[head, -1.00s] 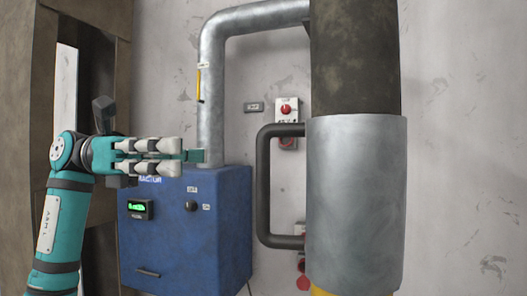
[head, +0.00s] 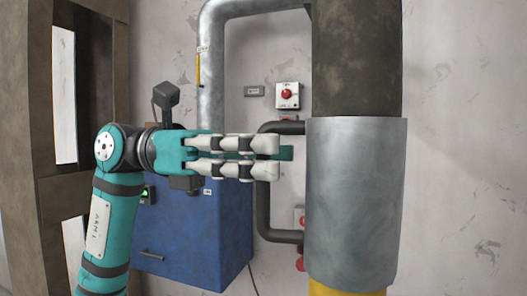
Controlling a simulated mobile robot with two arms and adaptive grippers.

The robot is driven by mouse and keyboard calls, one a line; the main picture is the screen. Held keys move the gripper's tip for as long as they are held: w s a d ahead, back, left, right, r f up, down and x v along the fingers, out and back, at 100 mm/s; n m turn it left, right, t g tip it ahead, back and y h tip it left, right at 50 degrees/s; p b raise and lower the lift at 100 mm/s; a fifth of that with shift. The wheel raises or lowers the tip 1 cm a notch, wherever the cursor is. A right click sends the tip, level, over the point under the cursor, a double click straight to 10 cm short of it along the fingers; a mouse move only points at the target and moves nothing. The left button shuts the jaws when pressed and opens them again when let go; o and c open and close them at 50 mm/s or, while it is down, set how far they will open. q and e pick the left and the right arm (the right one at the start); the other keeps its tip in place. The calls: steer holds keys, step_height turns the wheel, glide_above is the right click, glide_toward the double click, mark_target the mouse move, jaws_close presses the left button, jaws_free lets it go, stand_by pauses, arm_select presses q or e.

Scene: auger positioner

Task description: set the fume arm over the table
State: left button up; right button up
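The fume arm's hood (head: 355,200) is a grey metal sleeve below a dark hose (head: 357,60), with a yellow rim at the bottom. A black handle (head: 263,215) loops out from its left side. My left gripper (head: 282,154) points right, its pale fingers stretched out straight across the upper part of the handle's upright bar. The fingers look open. They hide part of the bar, and I cannot tell whether they touch it. My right gripper is not in view. No table shows.
A blue cabinet (head: 205,245) stands behind my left arm, with a grey pipe (head: 211,85) rising from it. A red button box (head: 288,95) is on the wall. A brown frame (head: 100,100) stands at the left. The right side shows bare wall.

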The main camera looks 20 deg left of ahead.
arm_select(q)
jaws_close()
steer(key=shift+d, duration=0.2)
stand_by(0.3)
